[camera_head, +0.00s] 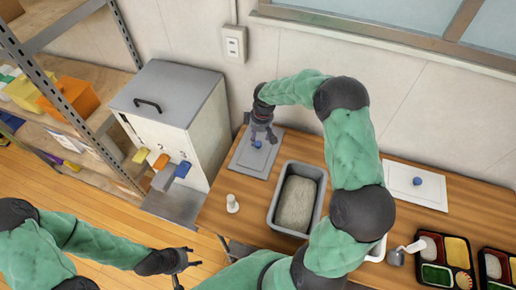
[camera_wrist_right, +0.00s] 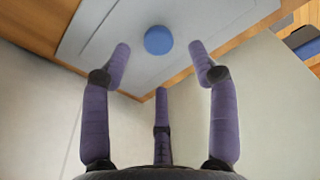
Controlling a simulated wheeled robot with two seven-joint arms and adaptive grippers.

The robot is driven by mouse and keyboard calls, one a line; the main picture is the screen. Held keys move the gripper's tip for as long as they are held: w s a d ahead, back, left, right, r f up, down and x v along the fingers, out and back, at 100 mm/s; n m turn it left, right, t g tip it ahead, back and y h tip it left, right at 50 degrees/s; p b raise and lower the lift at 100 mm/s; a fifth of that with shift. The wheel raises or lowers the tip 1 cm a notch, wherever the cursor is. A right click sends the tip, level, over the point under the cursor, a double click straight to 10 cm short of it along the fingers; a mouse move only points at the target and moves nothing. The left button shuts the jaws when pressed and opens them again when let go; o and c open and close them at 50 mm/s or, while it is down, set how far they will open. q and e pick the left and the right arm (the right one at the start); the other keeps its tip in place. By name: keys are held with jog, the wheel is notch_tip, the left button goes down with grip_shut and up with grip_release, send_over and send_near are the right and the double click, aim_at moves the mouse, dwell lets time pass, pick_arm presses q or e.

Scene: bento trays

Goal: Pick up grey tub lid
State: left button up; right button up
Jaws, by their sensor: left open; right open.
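The grey tub lid (camera_head: 246,162) lies flat on the wooden table near the wall, with a round blue knob (camera_head: 257,144) at its middle. My right gripper (camera_head: 261,136) hangs over the lid with its fingers pointing down towards the knob. In the right wrist view the lid (camera_wrist_right: 215,22) fills the top, and the blue knob (camera_wrist_right: 158,40) shows just beyond the spread fingers (camera_wrist_right: 161,62), apart from them. The right gripper is open and empty. My left gripper (camera_head: 187,267) is open and empty, low at the table's left front.
A grey tub (camera_head: 272,211) with beige contents stands in front of the lid. A white lid (camera_head: 399,182) with a blue knob lies to the right. A small white object (camera_head: 232,204) stands at the left edge. Bento trays (camera_head: 447,263) are front right. A grey-topped dispenser (camera_head: 165,92) stands left.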

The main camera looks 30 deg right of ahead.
aim_at(258, 143)
notch_tip(258, 143, down, 5)
jog(key=shift+s+b, duration=0.1)
jog(key=shift+b, duration=0.3)
grip_shut()
